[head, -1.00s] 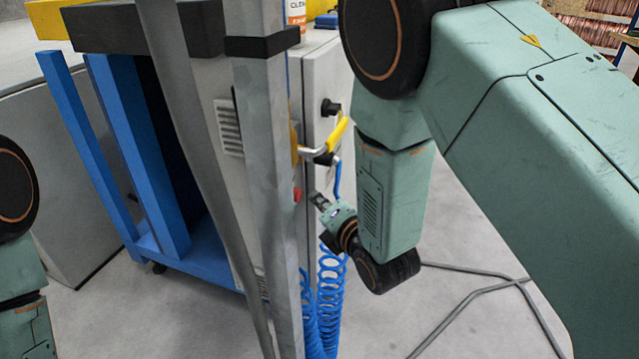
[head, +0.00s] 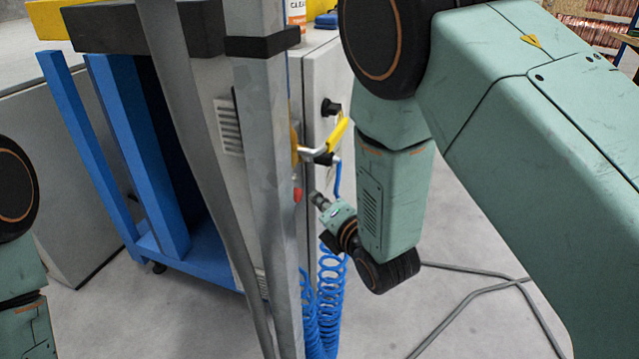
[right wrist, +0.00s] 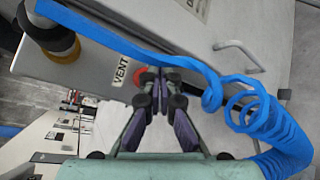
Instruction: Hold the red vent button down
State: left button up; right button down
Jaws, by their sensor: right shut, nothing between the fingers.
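The red vent button (head: 297,194) sits on the side of the grey cabinet, partly hidden by the metal post in the head view. My right gripper (head: 318,199) is shut and empty, just right of the button in the head view, with a small gap seen there. In the right wrist view its fingertips (right wrist: 157,76) are together; contact with the button cannot be told. My left gripper is out of view.
A coiled blue hose (head: 328,300) hangs beside my right gripper and crosses the right wrist view (right wrist: 265,125). A yellow-handled valve (head: 338,135) sticks out above the button. The metal post (head: 262,180) stands in front of the cabinet (head: 322,70). Cables lie on the floor.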

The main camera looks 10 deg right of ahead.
dwell(0.4)
jog(key=shift+w+a+f, duration=0.2)
jog(key=shift+w+a, duration=0.25)
jog(key=shift+w+a, duration=0.3)
jog(key=shift+a, duration=0.15)
dwell(2.9)
jog(key=shift+d, duration=0.15)
dwell(0.8)
jog(key=shift+s+d, duration=0.55)
jog(key=shift+d, duration=0.05)
jog(key=shift+d+b, duration=0.1)
jog(key=shift+b, duration=0.2)
jog(key=shift+s+d+b, duration=0.25)
jog(key=shift+s+d, duration=0.45)
jog(key=shift+d, duration=0.3)
jog(key=shift+s+d+b, duration=0.2)
jog(key=shift+s+d, duration=0.5)
jog(key=shift+d, duration=0.3)
